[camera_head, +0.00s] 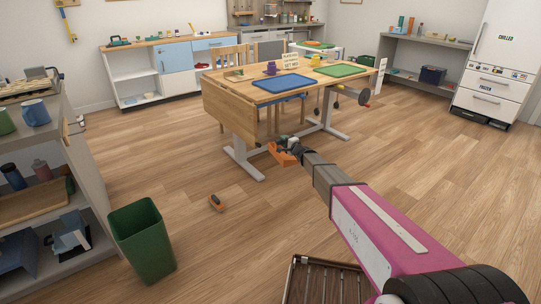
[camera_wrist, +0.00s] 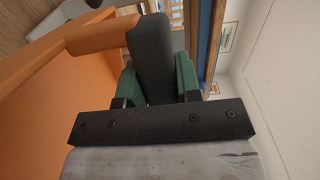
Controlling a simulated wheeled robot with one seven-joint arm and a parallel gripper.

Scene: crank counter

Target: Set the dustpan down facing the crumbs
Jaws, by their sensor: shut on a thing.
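My gripper (camera_head: 294,147) is shut on the dark handle of the orange dustpan (camera_head: 281,155). The dustpan is held in the air in front of the wooden table, at the far end of my arm. In the wrist view, the dark grey handle lies between the green finger pads of my gripper (camera_wrist: 157,78). The orange pan (camera_wrist: 40,85) fills the left side of that view and looks tilted. I cannot make out any crumbs on the floor or the table.
A small orange and dark object, perhaps a brush (camera_head: 216,203), lies on the floor. A green bin (camera_head: 142,238) stands left, beside a grey shelf (camera_head: 84,170). The wooden table (camera_head: 240,100) bears a blue tray (camera_head: 283,84) and a green tray (camera_head: 340,70). Floor right of the table is clear.

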